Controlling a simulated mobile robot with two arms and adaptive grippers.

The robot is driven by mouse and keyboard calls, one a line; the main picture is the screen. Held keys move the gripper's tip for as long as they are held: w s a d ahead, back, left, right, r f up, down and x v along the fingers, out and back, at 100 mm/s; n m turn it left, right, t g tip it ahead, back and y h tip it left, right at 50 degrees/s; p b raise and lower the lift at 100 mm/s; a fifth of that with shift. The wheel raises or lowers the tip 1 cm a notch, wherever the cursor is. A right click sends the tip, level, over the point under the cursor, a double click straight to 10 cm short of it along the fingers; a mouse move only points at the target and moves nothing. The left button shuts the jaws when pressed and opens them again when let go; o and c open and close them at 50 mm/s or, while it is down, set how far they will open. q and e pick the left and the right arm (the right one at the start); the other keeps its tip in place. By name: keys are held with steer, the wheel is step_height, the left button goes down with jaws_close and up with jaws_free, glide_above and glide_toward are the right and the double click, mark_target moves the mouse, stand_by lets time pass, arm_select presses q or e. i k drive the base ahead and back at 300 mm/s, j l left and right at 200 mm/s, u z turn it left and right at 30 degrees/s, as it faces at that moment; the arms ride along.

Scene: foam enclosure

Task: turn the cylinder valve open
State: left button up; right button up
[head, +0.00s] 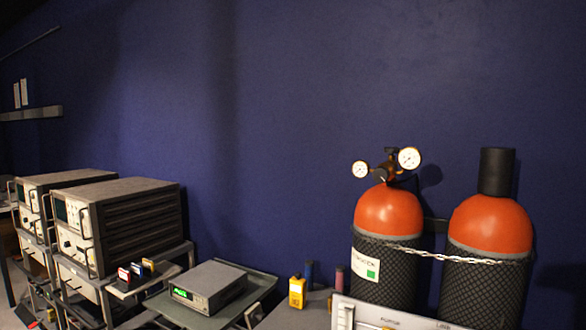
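Two gas cylinders with orange shoulders and dark mesh sleeves stand at the right of the head view. The left cylinder (388,212) carries a regulator (386,170) with two round white-faced gauges on top. The valve itself is small and dark, and I cannot make it out clearly from the regulator. The right cylinder (490,224) has a black cap (496,171) over its top. Neither of my grippers is in view.
A chain (430,255) runs across both cylinders. A light panel (380,316) stands in front of their lower parts. A yellow handheld device (297,291) stands left of them. A grey instrument (209,285) with a green display and rack instruments (125,220) stand further left. The blue wall is behind.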

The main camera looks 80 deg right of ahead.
mark_target(393, 150)
steer(key=z, duration=3.35)
